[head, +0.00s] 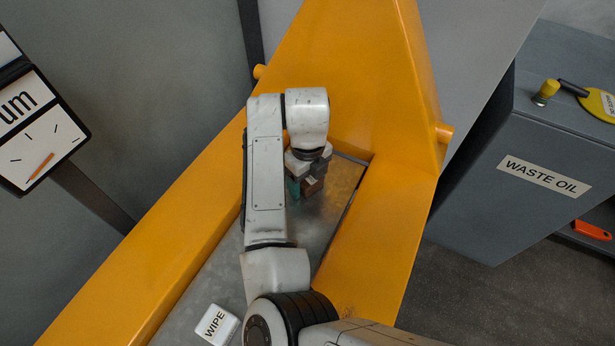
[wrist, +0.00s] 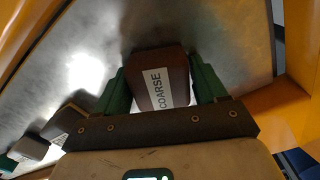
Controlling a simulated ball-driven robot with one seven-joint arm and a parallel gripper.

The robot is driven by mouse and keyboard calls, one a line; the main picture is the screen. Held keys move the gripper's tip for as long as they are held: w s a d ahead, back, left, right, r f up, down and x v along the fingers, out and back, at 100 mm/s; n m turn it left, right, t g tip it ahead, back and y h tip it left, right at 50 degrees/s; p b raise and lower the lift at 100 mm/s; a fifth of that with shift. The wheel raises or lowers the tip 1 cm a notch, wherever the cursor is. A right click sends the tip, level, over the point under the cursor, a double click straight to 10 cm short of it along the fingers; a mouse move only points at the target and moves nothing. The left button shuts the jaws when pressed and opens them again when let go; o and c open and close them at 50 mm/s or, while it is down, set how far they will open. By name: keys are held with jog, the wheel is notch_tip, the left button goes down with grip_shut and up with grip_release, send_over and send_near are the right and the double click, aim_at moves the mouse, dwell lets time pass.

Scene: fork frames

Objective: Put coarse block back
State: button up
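The coarse block (wrist: 155,80), dark brown with a white label reading COARSE, is between the two green fingers of my gripper (wrist: 160,78) in the wrist view. Both fingers lie against its sides, so my gripper looks shut on it. I cannot tell whether the block touches the surface.
A white WIPE block (head: 216,324) lies near my arm. Orange frame walls (head: 185,218) border the surface. A grey WASTE OIL cabinet (head: 500,205) stands at right.

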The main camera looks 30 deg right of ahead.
jog(key=o, duration=0.3)
notch_tip(320, 180, up, 12)
jog(key=shift+r, duration=0.2)
dwell(0.4)
